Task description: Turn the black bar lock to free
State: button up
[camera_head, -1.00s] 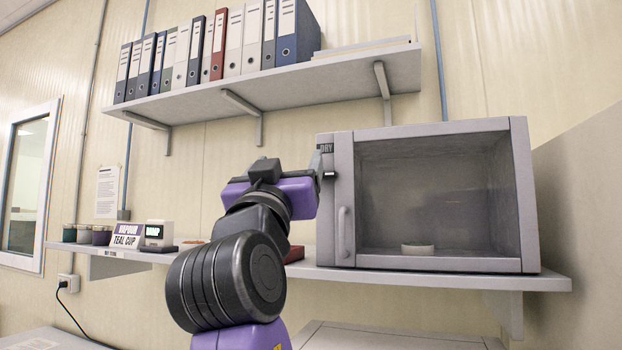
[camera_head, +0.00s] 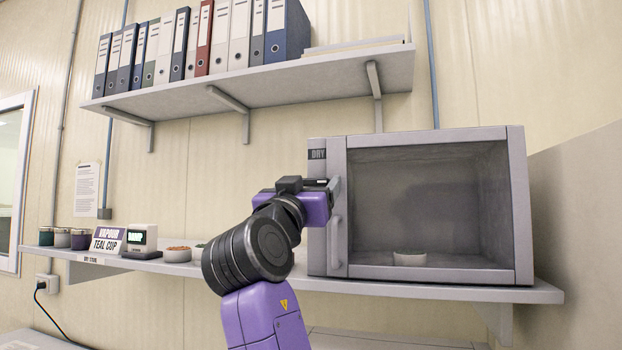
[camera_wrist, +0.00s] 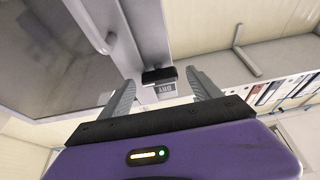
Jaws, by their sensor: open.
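The black bar lock (camera_wrist: 160,75) shows in the wrist view as a short dark bar on the grey front frame of the DRY cabinet (camera_head: 518,205), beside the DRY label (camera_wrist: 166,91). My gripper (camera_wrist: 161,78) is open, with one finger on each side of the bar in that view. I cannot tell whether either finger touches it. In the head view my gripper (camera_head: 332,187) is at the cabinet's left front post, just below the DRY label, and largely hides the lock.
The cabinet's upright handle (camera_head: 336,242) is just below my gripper. A pale dish (camera_head: 409,259) sits inside behind the glass. On the shelf to the left are a small display box (camera_head: 143,238), a bowl (camera_head: 178,254) and several jars. Binders (camera_head: 205,40) stand on the shelf above.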

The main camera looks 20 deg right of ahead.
jog(key=shift+w+d, duration=0.1)
jog(key=c, duration=1.4)
